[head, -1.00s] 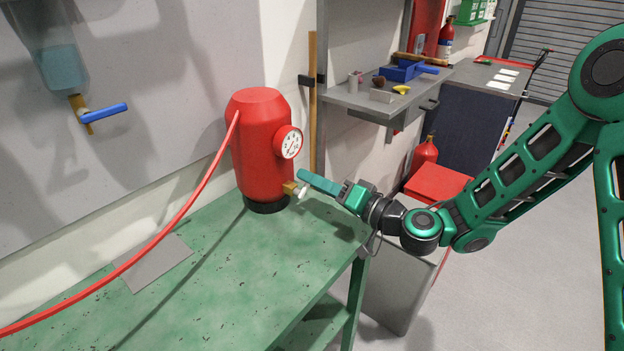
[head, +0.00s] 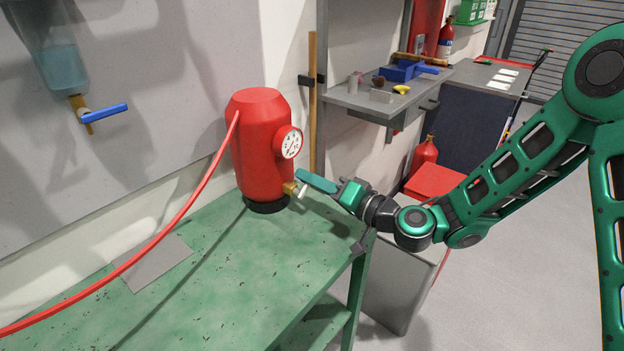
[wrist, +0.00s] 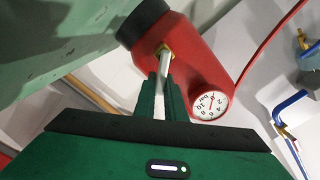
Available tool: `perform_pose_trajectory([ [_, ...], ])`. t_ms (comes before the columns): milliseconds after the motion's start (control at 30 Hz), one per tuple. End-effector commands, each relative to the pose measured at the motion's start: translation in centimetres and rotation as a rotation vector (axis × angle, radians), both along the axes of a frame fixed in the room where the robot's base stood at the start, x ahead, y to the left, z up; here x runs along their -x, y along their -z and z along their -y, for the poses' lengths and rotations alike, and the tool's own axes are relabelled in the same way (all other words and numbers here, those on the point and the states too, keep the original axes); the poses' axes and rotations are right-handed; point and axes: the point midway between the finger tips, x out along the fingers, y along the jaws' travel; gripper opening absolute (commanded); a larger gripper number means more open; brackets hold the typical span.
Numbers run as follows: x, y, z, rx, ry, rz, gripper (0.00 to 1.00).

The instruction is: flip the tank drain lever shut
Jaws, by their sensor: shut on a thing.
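A red tank (head: 262,145) with a round dial gauge (head: 289,142) stands upright on the green bench. A brass valve (head: 290,188) with a pale lever (head: 302,190) sticks out low on its side. In the wrist view the lever (wrist: 164,66) runs from the brass fitting (wrist: 165,49) down between the fingertips. My gripper (head: 303,176) is shut on the lever, and it shows in the wrist view (wrist: 161,80) too. The fingers hide part of the lever.
A red hose (head: 180,215) runs from the tank across the green bench (head: 225,290). A clear container (head: 62,66) with a blue-handled valve (head: 104,113) hangs at upper left. A grey shelf (head: 365,102) with small items stands behind my arm.

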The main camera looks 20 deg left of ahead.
Motion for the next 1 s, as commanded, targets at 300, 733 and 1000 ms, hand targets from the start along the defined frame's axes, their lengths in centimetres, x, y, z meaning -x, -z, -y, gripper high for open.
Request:
perform_pose_trajectory([
  [300,-0.5,0.8,0.3,-0.073,0.003,-0.184,0.00],
  [733,-0.9,2.1,0.5,-0.197,0.005,-0.488,0.00],
  [1000,-1.0,2.6,0.5,-0.242,0.005,-0.598,0.00],
])
